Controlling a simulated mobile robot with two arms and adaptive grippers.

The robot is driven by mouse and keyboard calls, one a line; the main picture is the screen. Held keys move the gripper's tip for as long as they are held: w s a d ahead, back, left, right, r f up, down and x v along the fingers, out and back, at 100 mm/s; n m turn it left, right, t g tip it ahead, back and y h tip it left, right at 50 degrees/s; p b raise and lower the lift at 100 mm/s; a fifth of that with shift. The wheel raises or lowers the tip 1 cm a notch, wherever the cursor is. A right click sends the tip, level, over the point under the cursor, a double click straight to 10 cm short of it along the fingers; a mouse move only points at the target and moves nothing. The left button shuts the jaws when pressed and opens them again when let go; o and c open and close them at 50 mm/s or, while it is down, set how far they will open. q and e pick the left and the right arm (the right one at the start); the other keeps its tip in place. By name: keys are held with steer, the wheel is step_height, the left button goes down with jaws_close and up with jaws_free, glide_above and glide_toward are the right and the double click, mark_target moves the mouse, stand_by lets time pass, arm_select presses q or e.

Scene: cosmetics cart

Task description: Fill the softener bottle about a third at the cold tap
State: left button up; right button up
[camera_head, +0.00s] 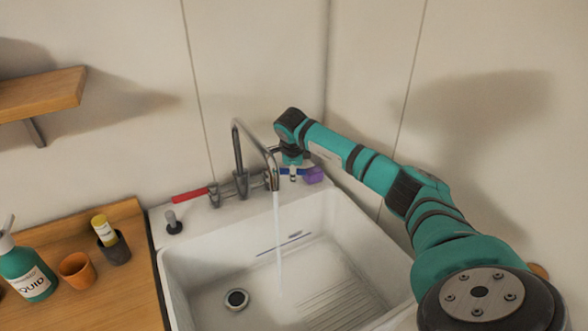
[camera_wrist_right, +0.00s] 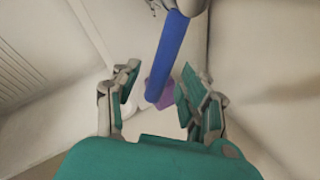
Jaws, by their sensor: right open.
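The tap (camera_head: 240,150) has a tall curved spout, with a red lever (camera_head: 190,196) on the left and a blue lever (camera_head: 290,171) on the right. A stream of water (camera_head: 278,235) falls from the spout into the white sink (camera_head: 205,245). My right gripper (camera_head: 293,165) is at the blue lever. In the right wrist view, its open fingers (camera_wrist_right: 157,84) are on either side of the blue lever (camera_wrist_right: 170,55), with gaps visible. No bottle is under the stream. I cannot identify a softener bottle. My left gripper is out of view.
A purple object (camera_head: 314,175) lies on the sink's back corner, close behind the blue lever. A teal pump bottle (camera_head: 27,272), an orange cup (camera_head: 76,270) and a dark cup (camera_head: 115,252) with a yellow-capped item stand on the wooden counter (camera_head: 125,300). The basin is empty.

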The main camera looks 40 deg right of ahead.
steer(key=shift+r, duration=0.1)
steer(key=v, duration=1.2)
